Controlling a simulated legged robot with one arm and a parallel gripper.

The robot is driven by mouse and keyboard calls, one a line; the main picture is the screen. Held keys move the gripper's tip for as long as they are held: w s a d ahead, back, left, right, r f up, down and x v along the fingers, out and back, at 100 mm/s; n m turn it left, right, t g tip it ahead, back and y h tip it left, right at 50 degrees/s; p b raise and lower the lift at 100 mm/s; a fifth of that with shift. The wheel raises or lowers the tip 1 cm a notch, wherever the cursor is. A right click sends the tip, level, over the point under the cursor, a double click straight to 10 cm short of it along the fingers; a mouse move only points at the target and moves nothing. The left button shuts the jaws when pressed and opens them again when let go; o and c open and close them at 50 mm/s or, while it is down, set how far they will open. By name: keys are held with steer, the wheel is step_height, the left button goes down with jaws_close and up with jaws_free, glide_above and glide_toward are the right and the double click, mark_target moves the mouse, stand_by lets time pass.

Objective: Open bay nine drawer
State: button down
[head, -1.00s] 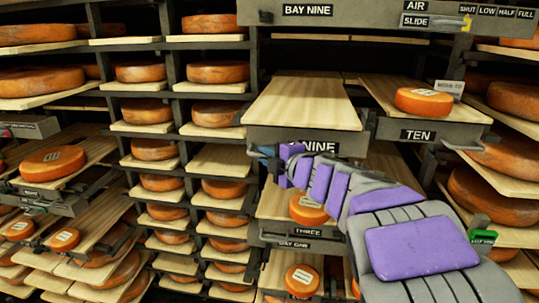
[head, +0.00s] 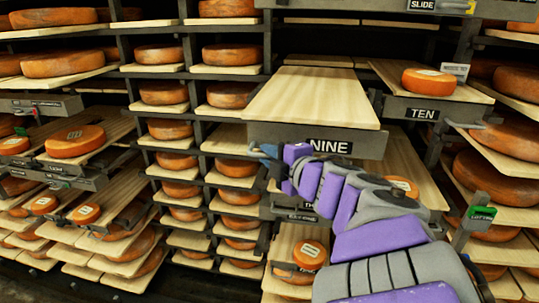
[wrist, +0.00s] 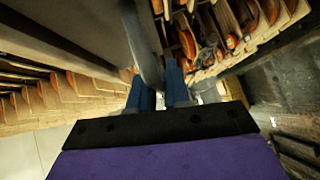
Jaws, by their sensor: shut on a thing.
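The bay nine drawer carries a bare wooden board (head: 315,97) and a grey front with a "NINE" label (head: 330,146). It is pulled out, its front standing closer to me than the drawer "TEN" front at right. My gripper (head: 264,152) is at the left end of the nine front, shut on its edge. In the wrist view the blue fingertips (wrist: 158,88) sit on either side of a grey upright panel (wrist: 143,45). My purple and grey arm covers part of the lower drawers.
Drawer TEN (head: 437,113) at right holds an orange cheese wheel (head: 428,81). A lower drawer board (head: 410,168) lies beneath nine, partly behind my arm. Racks of cheese wheels (head: 165,93) fill the left. A grey beam with a "SLIDE" label (head: 422,5) crosses above.

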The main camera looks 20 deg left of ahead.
steer(key=shift+f, duration=0.2)
steer(key=c, duration=1.4)
jaws_free()
steer(key=shift+w, duration=0.1)
steer(key=shift+o, duration=1)
steer(key=shift+w, duration=0.15)
steer(key=shift+r, duration=0.15)
